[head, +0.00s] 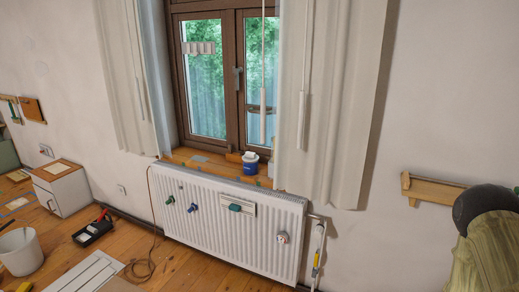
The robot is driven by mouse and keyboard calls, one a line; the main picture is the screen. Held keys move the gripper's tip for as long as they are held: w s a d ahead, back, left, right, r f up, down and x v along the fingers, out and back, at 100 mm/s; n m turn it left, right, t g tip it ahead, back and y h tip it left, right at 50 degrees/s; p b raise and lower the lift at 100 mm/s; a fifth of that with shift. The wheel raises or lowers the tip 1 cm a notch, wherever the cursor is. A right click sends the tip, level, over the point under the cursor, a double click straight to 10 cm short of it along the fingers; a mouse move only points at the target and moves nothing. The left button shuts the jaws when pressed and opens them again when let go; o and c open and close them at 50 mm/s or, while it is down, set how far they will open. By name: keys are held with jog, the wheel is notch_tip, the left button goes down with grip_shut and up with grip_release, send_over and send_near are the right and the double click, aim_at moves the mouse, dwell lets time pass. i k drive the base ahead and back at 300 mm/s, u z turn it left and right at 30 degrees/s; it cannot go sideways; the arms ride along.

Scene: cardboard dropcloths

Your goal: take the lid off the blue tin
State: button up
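A small blue tin (249,167) stands on the wooden windowsill, just above the radiator's top edge and beside the right curtain. Its upper part is whitish (250,156), which looks like a lid or cover. The tin is small in the head view, so I cannot tell how the top is seated. My gripper is not in this view.
A white radiator (228,225) is below the windowsill, with small coloured items on its front. Pale curtains (335,100) hang at both sides of the window. A white bucket (20,252), a black tray (92,228) and a white cabinet (62,190) stand at left.

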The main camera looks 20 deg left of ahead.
aim_at(249, 157)
jog(key=i, duration=0.85)
jog(key=u, duration=1.5)
jog(key=i, duration=1.65)
